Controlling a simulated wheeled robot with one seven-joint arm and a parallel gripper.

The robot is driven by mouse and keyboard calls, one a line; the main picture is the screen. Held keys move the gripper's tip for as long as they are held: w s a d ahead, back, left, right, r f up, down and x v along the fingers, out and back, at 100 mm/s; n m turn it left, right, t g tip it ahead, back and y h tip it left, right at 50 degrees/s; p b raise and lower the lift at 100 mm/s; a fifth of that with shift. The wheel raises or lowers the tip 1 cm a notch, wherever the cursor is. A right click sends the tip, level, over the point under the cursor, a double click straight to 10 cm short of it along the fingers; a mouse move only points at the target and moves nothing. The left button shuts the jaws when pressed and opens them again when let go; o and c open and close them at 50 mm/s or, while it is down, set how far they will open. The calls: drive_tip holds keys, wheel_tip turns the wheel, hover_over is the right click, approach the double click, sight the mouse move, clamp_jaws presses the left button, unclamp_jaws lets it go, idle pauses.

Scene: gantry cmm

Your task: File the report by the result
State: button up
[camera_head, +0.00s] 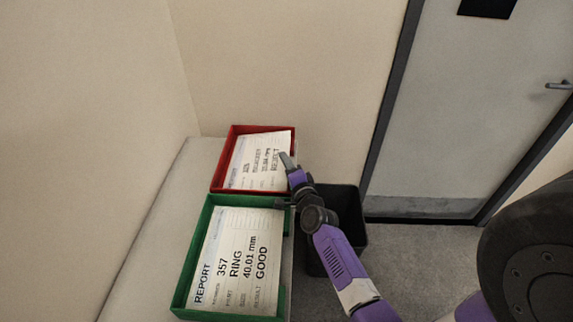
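A green tray (186,290) stands nearest on the grey surface. In it lies a white report sheet (235,262) reading 357, RING, 40.01 mm, GOOD. A red tray (226,188) stands behind it. It holds another white report sheet (250,165), tilted, whose result line seems to read REJECT; its smaller lines are hard to read. My gripper (287,160) is at the right edge of the red tray, its tip overlapping the sheet's right side in the picture. I cannot tell whether it touches the sheet or whether its fingers are open.
A dark bin (350,215) stands on the floor right of the trays, partly behind my arm. A grey door (465,120) with a dark frame is at the right. Walls close in behind and left of the surface. A strip of surface (150,235) left of the trays is bare.

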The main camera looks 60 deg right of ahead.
drive_tip(key=shift+o, duration=0.7)
drive_tip(key=v, duration=0.6)
drive_tip(key=shift+s, duration=0.1)
drive_tip(key=shift+v, duration=0.85)
